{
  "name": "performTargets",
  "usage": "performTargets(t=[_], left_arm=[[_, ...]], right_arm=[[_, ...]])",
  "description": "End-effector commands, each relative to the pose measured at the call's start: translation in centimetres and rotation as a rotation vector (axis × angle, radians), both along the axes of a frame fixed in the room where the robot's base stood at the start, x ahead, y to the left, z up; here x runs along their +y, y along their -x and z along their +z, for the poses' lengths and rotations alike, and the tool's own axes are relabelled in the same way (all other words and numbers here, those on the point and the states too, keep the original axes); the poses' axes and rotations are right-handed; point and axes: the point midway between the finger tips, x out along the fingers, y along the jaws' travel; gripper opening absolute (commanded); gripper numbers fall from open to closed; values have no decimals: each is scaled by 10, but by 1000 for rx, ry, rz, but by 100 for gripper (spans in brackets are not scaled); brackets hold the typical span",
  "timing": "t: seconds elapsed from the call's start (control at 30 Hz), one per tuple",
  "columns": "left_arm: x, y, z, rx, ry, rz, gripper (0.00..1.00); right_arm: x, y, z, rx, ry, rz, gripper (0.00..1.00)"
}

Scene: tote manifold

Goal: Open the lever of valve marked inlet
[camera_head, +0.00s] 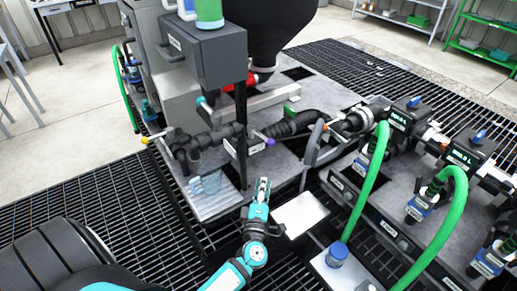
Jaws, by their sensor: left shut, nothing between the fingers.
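My left gripper (263,184) is shut and empty, pointing up the picture, in front of the black pipework. It appears apart from the pipes and levers. A black pipe manifold (205,140) carries several small coloured lever or handle ends: yellow (145,140) at left, teal (201,101) on top, and purple (270,141) at right. An orange end (326,127) shows by the right pipes. Small white labels are on the pipework, but I cannot read which valve is marked inlet. My right gripper is not in view.
A grey control box (208,60) and a black hopper (268,25) stand behind the manifold. At right, green hoses (375,170) arch over several black valve units (405,115) with blue tops. Black grating (70,210) covers the floor; shelves (485,35) stand far back right.

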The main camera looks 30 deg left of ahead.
Motion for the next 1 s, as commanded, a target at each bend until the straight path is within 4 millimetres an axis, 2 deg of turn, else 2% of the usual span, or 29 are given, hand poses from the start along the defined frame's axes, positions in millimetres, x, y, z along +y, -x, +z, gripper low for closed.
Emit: performTargets(t=[0.03, 0.1, 0.2, 0.37, 0.7, 1.0], left_arm=[[9, 1, 20, -67, 68, 42, 0], [18, 2, 36, -123, 134, 78, 0], [25, 0, 45, -154, 170, 99, 0], [37, -17, 49, -155, 167, 99, 0], [67, -67, 56, -152, 166, 98, 0], [76, -81, 57, -150, 166, 97, 0]], right_arm=[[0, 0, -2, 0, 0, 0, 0], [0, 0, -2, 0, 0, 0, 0], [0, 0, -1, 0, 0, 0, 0], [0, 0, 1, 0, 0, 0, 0], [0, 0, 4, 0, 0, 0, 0], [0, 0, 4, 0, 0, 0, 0]])
